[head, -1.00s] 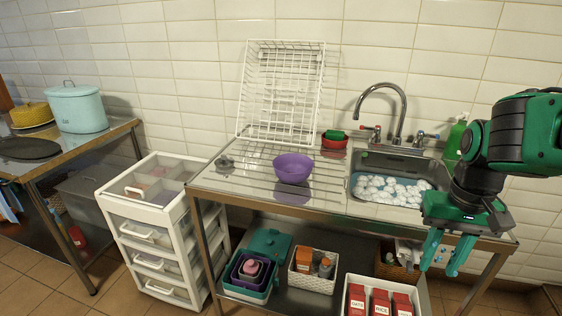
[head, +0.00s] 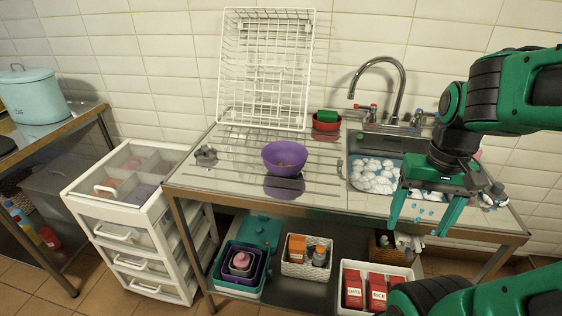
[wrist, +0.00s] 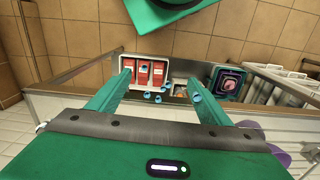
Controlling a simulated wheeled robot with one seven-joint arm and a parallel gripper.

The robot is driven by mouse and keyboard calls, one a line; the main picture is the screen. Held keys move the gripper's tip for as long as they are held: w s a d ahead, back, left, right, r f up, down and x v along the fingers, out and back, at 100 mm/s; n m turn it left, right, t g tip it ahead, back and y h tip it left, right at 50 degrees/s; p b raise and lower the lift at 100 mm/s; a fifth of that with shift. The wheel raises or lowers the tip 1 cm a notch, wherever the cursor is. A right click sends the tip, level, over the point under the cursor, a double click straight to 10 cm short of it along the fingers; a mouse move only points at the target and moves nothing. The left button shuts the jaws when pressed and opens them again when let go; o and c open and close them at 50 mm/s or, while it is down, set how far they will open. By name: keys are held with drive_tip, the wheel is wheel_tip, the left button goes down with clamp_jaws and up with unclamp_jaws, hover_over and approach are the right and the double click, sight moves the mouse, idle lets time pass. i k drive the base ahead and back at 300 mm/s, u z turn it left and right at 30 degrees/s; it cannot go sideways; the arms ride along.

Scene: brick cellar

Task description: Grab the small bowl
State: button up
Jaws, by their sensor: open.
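A purple bowl (head: 284,157) stands upright on the ribbed metal drainboard (head: 225,172), left of the sink. Purple shapes at that view's right edge are too cut off to name.
A white wire rack (head: 265,70) leans on the wall behind the purple bowl. The sink (head: 380,178) with foam and a curved tap (head: 399,90) lies to its right. A white drawer cart (head: 125,215) stands left. Baskets and boxes fill the lower shelf.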

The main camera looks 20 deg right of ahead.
sight(281, 158)
drive_tip(key=z, duration=1.15)
drive_tip(key=k, duration=1.3)
drive_tip(key=u, duration=0.8)
drive_tip(key=i, duration=1)
drive_tip(key=z, duration=0.05)
